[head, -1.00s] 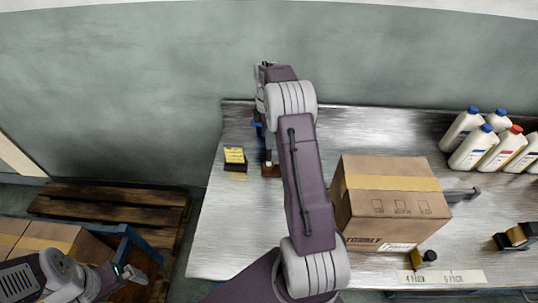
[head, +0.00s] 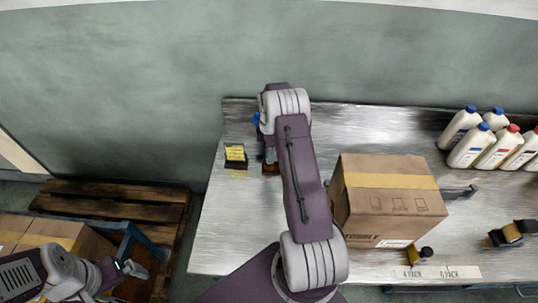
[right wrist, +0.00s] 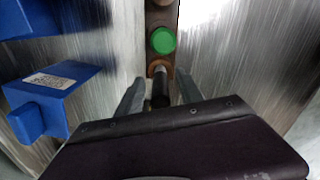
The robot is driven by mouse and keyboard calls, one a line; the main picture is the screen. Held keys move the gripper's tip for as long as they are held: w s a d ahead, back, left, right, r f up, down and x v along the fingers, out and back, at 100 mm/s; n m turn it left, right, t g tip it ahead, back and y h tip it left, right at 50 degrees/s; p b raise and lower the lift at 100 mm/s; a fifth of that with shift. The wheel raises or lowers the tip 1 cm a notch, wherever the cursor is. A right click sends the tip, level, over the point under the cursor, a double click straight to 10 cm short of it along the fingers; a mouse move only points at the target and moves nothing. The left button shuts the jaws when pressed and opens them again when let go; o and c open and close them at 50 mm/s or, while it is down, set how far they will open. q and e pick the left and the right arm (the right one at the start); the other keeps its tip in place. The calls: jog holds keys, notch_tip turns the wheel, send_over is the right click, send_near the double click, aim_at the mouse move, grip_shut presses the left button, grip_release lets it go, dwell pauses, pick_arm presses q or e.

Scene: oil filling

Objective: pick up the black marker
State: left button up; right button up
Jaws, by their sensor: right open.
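The black marker (right wrist: 160,92) shows in the right wrist view, its tip end at a brown holder (right wrist: 155,15) that also has a green round end (right wrist: 162,40) in it. My right gripper (right wrist: 160,80) is open, with one finger on each side of the black marker; I cannot tell whether they touch it. In the head view my right arm hides the marker and most of the gripper; a bit of the brown holder (head: 270,168) shows beside it. My left gripper (head: 132,269) is low at the left, away from the table, its jaws unclear.
A blue object with a label (right wrist: 50,90) stands left of the gripper in the wrist view. On the metal table (head: 225,215) are a yellow-and-black pad (head: 235,156), a cardboard box (head: 385,215), several white bottles (head: 470,150) and a tape dispenser (head: 512,233).

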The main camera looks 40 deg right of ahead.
grip_shut()
jog(key=shift+r, duration=0.2)
notch_tip(320, 180, up, 10)
jog(key=shift+f+b, duration=0.1)
jog(key=shift+b, duration=0.35)
